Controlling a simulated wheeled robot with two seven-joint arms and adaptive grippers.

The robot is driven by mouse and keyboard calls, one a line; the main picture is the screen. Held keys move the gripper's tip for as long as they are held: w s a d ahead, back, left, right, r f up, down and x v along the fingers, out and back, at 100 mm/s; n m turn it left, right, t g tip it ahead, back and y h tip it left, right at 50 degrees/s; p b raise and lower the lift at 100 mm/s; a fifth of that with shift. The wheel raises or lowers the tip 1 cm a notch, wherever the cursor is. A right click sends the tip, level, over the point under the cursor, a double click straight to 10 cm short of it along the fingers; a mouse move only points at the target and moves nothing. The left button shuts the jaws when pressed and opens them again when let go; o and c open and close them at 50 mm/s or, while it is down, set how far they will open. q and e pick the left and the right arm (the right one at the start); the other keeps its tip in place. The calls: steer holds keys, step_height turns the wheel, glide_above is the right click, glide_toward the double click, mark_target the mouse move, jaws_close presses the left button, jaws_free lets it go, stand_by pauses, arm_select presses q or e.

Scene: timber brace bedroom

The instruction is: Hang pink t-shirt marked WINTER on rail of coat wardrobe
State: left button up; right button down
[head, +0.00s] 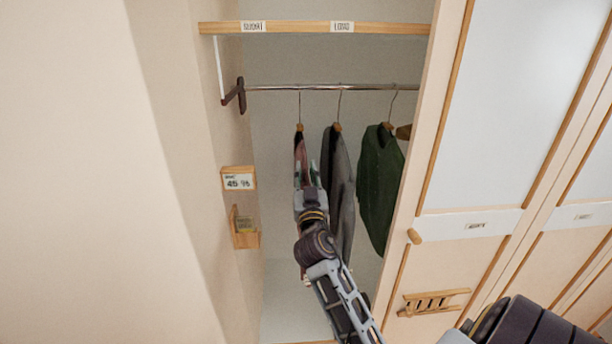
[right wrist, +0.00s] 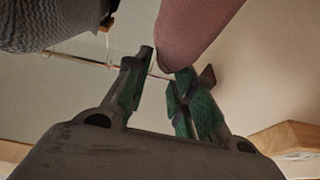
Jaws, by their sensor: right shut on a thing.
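The pink t-shirt (head: 299,147) hangs edge-on from a wooden hanger (head: 299,127) inside the open wardrobe. The hanger's hook reaches the metal rail (head: 270,87) and appears to be on it. The WINTER mark cannot be read. My right gripper (head: 309,180) is at the shirt's lower part in the head view and covers some of it. In the right wrist view, the pink cloth (right wrist: 194,28) comes down by the green-padded fingers of the same gripper (right wrist: 160,85), which is shut on it. My left gripper is not in view.
A grey garment (head: 340,175) and a dark green one (head: 380,180) hang to the right on the same rail. A labelled shelf edge (head: 300,28) is above. A dark rail bracket (head: 240,95) and small wooden holders (head: 239,179) are on the left wall. Wardrobe doors (head: 500,110) stand at right.

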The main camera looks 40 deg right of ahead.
stand_by(0.4)
steer(key=c, duration=1.1)
jaws_free()
steer(key=shift+f, duration=0.1)
steer(key=shift+r, duration=5.05)
steer(key=shift+f, duration=0.1)
